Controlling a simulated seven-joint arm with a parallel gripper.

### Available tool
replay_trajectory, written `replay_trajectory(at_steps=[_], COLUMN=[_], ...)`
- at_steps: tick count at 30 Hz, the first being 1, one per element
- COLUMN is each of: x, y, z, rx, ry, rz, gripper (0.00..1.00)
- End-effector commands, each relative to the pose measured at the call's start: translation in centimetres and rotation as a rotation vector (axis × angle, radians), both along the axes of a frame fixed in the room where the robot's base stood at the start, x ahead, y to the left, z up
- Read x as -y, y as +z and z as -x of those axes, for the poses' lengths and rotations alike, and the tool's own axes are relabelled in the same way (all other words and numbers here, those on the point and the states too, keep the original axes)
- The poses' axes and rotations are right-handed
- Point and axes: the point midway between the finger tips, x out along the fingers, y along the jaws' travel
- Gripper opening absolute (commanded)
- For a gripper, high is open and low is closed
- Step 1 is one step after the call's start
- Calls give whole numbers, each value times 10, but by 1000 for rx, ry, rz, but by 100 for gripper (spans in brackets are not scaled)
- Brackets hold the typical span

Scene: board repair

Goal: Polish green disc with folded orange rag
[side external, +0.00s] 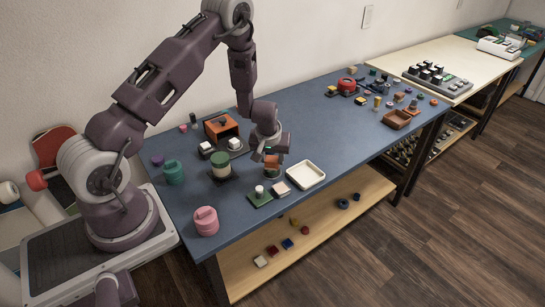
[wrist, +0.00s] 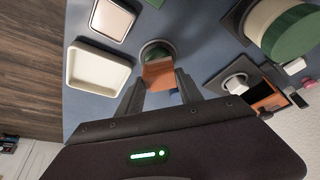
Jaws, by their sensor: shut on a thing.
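The folded orange rag (wrist: 159,74) is between the two fingers of my gripper (wrist: 160,90) in the wrist view. In the side view the rag (side external: 272,160) shows at the tip of my gripper (side external: 271,155). My gripper is shut on the rag. A round dark green disc (wrist: 156,48) with a pale rim lies just past the rag in the wrist view, partly covered by it. In the side view the disc (side external: 271,174) is under the rag and largely hidden. Whether the rag touches the disc I cannot tell.
A white tray (side external: 306,175) stands right of the disc. A green-and-cream cylinder (side external: 220,166) and an orange box (side external: 221,127) stand left. The blue bench (side external: 330,130) is clear behind the tray.

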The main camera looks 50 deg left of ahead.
Motion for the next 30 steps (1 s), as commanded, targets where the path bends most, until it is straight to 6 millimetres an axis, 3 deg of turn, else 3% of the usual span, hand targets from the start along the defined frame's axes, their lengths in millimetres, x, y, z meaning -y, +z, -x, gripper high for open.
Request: replay_trajectory(at_steps=[10,12,30], x=[19,19,19], y=[4,23,75], z=[17,17,17], rx=[0,5,2], ry=[-1,0,-2], rz=[0,-1,0], gripper=[5,5,5])
